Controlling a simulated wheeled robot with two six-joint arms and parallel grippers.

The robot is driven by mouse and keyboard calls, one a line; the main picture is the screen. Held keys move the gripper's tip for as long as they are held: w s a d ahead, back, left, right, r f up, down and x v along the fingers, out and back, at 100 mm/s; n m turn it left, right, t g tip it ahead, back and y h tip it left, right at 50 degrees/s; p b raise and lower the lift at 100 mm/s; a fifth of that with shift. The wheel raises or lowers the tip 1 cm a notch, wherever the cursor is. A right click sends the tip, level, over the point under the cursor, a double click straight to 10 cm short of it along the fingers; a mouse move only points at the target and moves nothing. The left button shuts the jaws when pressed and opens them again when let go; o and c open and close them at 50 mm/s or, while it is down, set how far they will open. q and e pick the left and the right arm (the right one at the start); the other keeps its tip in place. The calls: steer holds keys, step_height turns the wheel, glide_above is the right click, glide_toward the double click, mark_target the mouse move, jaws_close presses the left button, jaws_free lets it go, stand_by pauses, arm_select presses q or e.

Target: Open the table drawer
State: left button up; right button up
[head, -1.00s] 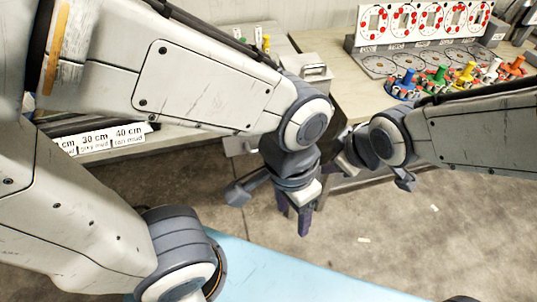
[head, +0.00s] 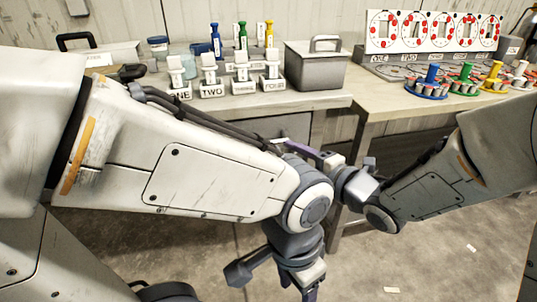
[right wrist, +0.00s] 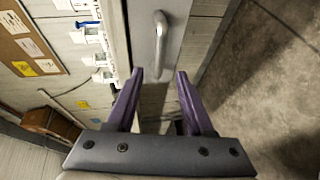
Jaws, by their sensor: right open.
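The table drawer (right wrist: 180,45) shows a grey front with a rounded metal handle (right wrist: 158,42) in the right wrist view. The drawer looks closed. In the head view a strip of the drawer front (head: 290,127) shows under the tabletop, mostly hidden behind my left arm. My right gripper (right wrist: 158,76) is open and empty, its two purple fingers pointing at the drawer front, with the handle beyond and roughly between the fingertips. My right gripper (head: 305,150) is partly hidden in the head view. My left gripper (head: 310,290) hangs low, cut off by the bottom edge.
The left table (head: 330,98) bears a grey lidded box (head: 315,67), numbered stands and colored pegs. The right table (head: 385,103) bears a panel of red-dotted dials (head: 432,30) and colored peg holders. My left arm crosses in front of the drawer. The floor (head: 430,245) at right is largely clear.

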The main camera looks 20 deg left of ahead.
mark_target(270, 144)
steer(key=b+x, duration=0.1)
steer(key=x, duration=0.9)
jaws_close()
stand_by(1.2)
